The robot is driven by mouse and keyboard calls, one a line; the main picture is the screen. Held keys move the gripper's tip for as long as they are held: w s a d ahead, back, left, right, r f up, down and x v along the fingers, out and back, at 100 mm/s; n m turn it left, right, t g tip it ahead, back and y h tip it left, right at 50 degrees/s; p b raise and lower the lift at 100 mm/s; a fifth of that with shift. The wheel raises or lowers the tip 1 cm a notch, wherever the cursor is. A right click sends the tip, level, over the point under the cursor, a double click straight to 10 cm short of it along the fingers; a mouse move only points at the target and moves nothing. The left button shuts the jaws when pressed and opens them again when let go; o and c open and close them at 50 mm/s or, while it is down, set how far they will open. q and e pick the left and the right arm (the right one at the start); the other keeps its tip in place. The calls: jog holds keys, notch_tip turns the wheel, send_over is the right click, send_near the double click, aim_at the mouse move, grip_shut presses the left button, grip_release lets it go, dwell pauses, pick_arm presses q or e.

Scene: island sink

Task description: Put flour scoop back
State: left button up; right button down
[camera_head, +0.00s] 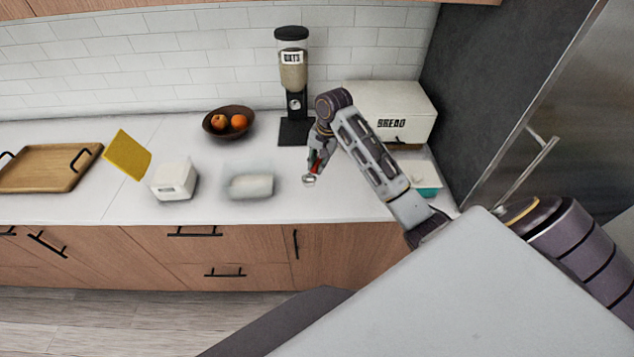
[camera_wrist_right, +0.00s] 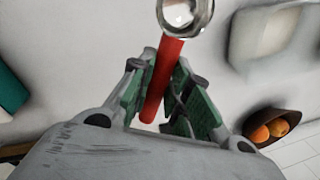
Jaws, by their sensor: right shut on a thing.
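The scoop has a red handle and a round shiny metal head (camera_wrist_right: 186,14). In the head view it is small, with its metal end (camera_head: 309,180) low, over the counter. My right gripper (camera_head: 317,157) is shut on the red handle; in the wrist view its green-padded fingers (camera_wrist_right: 160,85) sit on both sides of it. A white box-shaped container (camera_head: 174,178) with a small unreadable label stands to the left. A blurred pale, rounded block (camera_head: 250,186) lies between it and the scoop. My left gripper is not in view.
A fruit bowl (camera_head: 229,122), an oats dispenser (camera_head: 292,75) and a bread box (camera_head: 392,110) stand at the back. A teal-and-white container (camera_head: 428,178) is right of my arm.

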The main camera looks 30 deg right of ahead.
send_over(316, 186)
jog(key=shift+s+d+f, duration=0.1)
jog(key=shift+f, duration=1)
jog(key=shift+s+d+f, duration=0.1)
jog(key=shift+f, duration=1)
jog(key=shift+f+p, duration=0.5)
jog(key=shift+f, duration=1.35)
jog(key=shift+f, duration=0.1)
jog(key=c, duration=1.3)
grip_release()
jog(key=shift+c, duration=0.2)
notch_tip(316, 186, up, 12)
jog(key=s+d+b, duration=0.1)
jog(key=shift+s+d+b, duration=0.2)
jog(key=shift+s+b, duration=0.1)
jog(key=shift+s, duration=0.1)
